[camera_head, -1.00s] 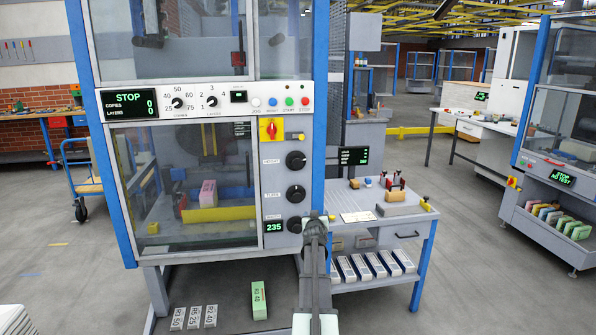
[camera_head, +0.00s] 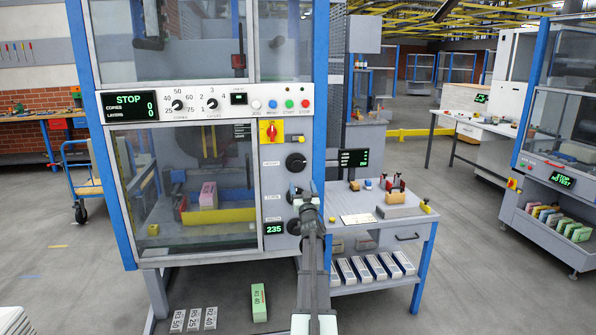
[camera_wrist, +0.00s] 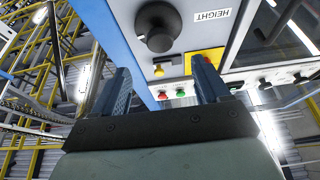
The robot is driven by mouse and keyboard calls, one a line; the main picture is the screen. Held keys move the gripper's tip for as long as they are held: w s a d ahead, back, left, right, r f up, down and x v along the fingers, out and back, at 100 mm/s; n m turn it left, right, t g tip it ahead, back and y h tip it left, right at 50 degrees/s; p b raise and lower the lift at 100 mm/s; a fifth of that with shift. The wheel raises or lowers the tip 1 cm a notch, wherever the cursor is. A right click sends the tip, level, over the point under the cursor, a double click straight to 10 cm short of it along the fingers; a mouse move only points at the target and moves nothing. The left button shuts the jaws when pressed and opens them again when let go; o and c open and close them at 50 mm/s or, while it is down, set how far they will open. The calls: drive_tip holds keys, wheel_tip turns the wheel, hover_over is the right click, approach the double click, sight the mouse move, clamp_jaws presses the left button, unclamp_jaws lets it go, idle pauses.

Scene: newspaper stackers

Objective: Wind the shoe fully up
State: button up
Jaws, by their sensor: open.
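My gripper (camera_head: 305,190) is raised in front of the right control column of the blue-framed machine, over the middle knob beside the TURNS label (camera_head: 271,196), which it partly hides. The fingers are apart and empty in the wrist view (camera_wrist: 165,78). The black HEIGHT knob (camera_head: 296,162) stands clear above the gripper; it also shows upside down in the wrist view (camera_wrist: 158,27), beyond the fingertips and untouched. The lowest knob (camera_head: 293,227) sits beside a green readout of 235 (camera_head: 275,228), close to my wrist. I cannot tell which part is the shoe.
Behind the machine's glass stand a pink block (camera_head: 208,195) and a yellow bar (camera_head: 225,214). A red switch on a yellow plate (camera_head: 271,131) sits above the knobs. A workbench (camera_head: 385,222) stands close on the right. A green block (camera_head: 259,302) lies below.

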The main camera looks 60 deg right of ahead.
sight(298, 168)
drive_tip(key=x, duration=1)
drive_tip(key=shift+w+d+r, duration=0.1)
drive_tip(key=shift+w+d, duration=0.2)
drive_tip(key=c, duration=1)
drive_tip(key=shift+s+n, duration=0.1)
drive_tip(key=shift+n, duration=0.4)
